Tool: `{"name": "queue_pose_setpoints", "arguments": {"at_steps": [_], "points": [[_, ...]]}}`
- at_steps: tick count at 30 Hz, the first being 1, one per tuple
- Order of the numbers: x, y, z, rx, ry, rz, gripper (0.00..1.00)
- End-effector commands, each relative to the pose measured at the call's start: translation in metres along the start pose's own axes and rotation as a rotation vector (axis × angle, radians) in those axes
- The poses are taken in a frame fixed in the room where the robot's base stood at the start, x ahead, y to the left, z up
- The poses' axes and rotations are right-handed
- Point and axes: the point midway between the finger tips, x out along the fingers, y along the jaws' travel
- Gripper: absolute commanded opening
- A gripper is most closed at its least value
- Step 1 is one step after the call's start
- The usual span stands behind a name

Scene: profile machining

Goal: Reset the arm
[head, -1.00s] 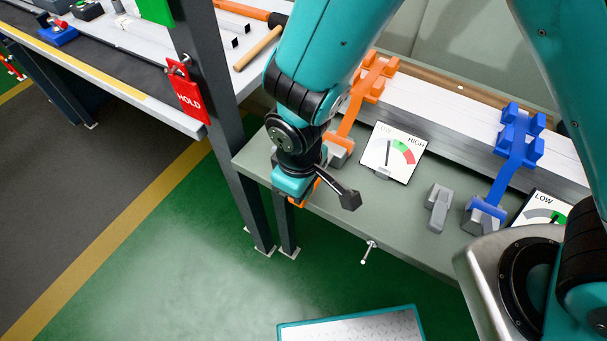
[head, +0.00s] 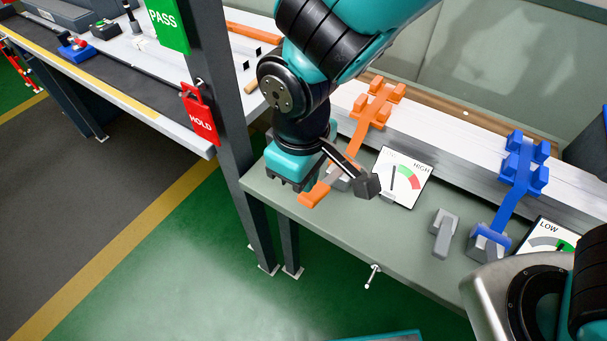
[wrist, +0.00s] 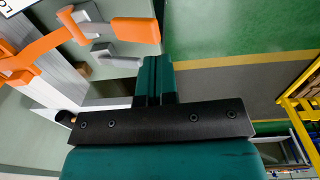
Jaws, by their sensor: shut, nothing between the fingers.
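My gripper (head: 288,183) hangs over the front left edge of the green-grey bench, beside the orange clamp. In the wrist view its two teal fingers (wrist: 155,80) are together with nothing between them. The orange clamp (head: 372,108) sits on the metal profile, and its orange lever end (head: 314,195) shows just right of my gripper, partly hidden by the wrist camera bracket. That lever end (wrist: 136,31) is in the upper part of the wrist view, apart from the fingers.
A blue clamp (head: 519,165) stands on the profile to the right. A LOW-HIGH gauge (head: 404,178) and a grey block (head: 444,232) are on the bench. A dark post with a red HOLD tag (head: 200,117) stands left. Green floor (head: 180,270) is open in front.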

Motion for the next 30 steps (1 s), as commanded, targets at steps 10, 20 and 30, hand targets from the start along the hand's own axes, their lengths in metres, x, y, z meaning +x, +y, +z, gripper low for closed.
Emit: {"name": "queue_pose_setpoints", "arguments": {"at_steps": [10,20,30], "points": [[0.0,0.0,0.0,0.0,0.0,0.0,0.0],[-0.018,0.011,0.01,0.043,0.022,-0.039,0.0],[-0.114,0.035,0.103,0.246,0.175,-0.255,0.0]]}}
